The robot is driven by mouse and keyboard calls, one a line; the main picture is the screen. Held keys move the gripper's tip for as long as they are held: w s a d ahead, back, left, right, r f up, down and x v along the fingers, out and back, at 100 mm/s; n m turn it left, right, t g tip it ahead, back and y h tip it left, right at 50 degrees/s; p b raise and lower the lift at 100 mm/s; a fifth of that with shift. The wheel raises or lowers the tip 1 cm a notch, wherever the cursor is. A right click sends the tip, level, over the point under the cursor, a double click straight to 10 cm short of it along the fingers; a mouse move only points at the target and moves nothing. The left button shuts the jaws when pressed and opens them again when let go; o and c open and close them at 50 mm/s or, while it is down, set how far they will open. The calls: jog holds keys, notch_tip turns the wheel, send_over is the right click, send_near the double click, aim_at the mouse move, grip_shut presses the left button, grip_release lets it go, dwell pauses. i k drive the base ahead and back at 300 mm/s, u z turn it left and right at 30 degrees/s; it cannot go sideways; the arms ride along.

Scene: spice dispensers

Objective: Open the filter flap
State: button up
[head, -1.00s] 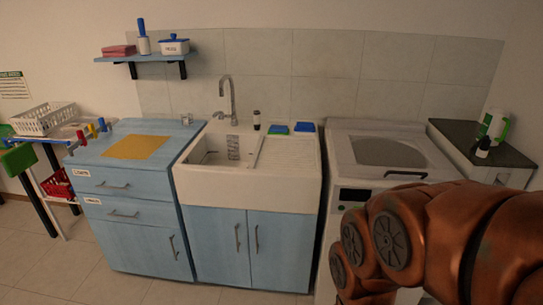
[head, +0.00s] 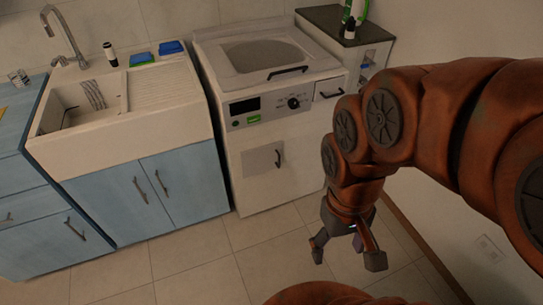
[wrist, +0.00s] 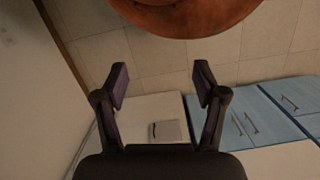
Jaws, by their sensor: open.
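The filter flap (head: 262,160) is a small grey panel with a dark vertical handle (head: 278,158) on its right side. It sits low on the front of the white washing machine (head: 295,190) and looks shut. In the wrist view the flap (wrist: 166,131) shows as a grey patch between my fingers, some way off. My gripper (head: 347,255) is open and empty, pointing down to the right of the machine and apart from the flap. The wrist view also shows my gripper's two spread fingers (wrist: 162,82).
The machine has a top lid with a handle (head: 287,72) and a small drawer (head: 329,89). A sink (head: 120,104) on a blue cabinet (head: 175,185) stands to its left. A dark-topped side unit (head: 345,27) and wall are at right. The tiled floor (head: 200,272) in front is clear.

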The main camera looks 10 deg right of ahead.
aim_at(259, 161)
jog(key=k, duration=1.3)
jog(key=z, duration=0.2)
jog(key=i, duration=0.75)
jog(key=u, duration=0.45)
jog(key=i, duration=0.75)
jog(key=u, duration=0.9)
jog(key=i, duration=0.25)
jog(key=u, duration=0.25)
